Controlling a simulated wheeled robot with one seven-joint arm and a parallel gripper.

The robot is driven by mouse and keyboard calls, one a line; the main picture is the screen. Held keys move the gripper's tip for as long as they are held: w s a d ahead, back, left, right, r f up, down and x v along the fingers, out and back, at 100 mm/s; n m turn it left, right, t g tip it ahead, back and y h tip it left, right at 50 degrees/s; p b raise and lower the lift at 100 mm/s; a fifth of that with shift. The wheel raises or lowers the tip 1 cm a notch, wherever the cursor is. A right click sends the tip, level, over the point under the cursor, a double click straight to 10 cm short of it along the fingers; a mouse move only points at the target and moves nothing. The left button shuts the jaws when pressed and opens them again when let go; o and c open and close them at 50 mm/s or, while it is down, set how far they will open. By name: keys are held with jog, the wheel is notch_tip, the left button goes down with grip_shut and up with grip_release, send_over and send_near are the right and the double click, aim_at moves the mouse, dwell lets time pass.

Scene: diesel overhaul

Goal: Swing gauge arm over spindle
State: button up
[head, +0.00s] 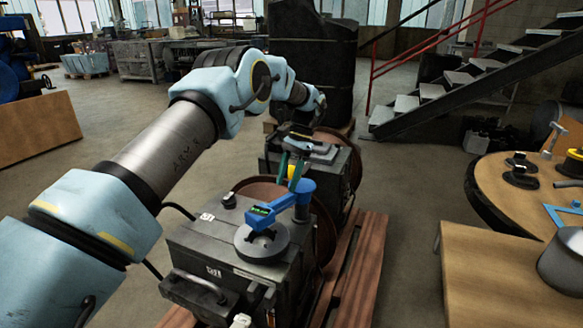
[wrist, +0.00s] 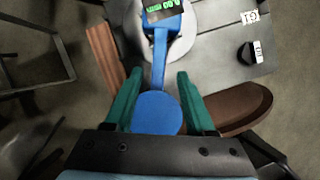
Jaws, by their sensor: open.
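The blue gauge arm (head: 276,207) sits on a grey machine box. Its round pivot end (wrist: 157,113) lies between my gripper's green fingers in the wrist view, and its display end (wrist: 163,11) with green digits is at the top. In the head view the display end overlaps a grey disc (head: 262,246) with a dark centre piece, which looks like the spindle. I cannot tell whether it is exactly over the centre. My gripper (head: 291,178) is open, fingers pointing down around the pivot end. Small gaps show beside the pivot in the wrist view (wrist: 158,78).
The machine box (head: 195,245) stands on a reddish wooden pallet (head: 352,275). A black knob (wrist: 247,53) is on its top, and a brown round flange (wrist: 238,108) is beside it. A second machine stands behind. Wooden tables (head: 500,260) with tools and a pot are at right.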

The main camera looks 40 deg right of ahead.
jog(key=v, duration=0.6)
dwell(0.4)
jog(key=w+a+r+n+h+p, duration=0.1)
jog(key=w+a+r+n, duration=0.15)
jog(key=a, duration=0.55)
jog(key=w+a+r+n+h+p, duration=0.1)
jog(key=w+a+r+n, duration=0.15)
jog(key=a, duration=0.65)
jog(key=w+a+r+n+h+p, duration=0.1)
jog(key=w+a+r+n, duration=0.15)
jog(key=a, duration=0.55)
jog(key=s+a+n, duration=0.2)
jog(key=s+a, duration=0.3)
jog(key=a, duration=0.3)
jog(key=s+a+n+t+h+p, duration=0.1)
jog(key=s+a+n, duration=0.2)
jog(key=s+a, duration=0.3)
jog(key=s+a+n+t+p, duration=0.1)
jog(key=s+a, duration=0.4)
jog(key=a, duration=0.6)
jog(key=shift+s+a+r+n+h, duration=0.25)
jog(key=shift+s+a+n+h, duration=0.1)
jog(key=shift+n, duration=0.4)
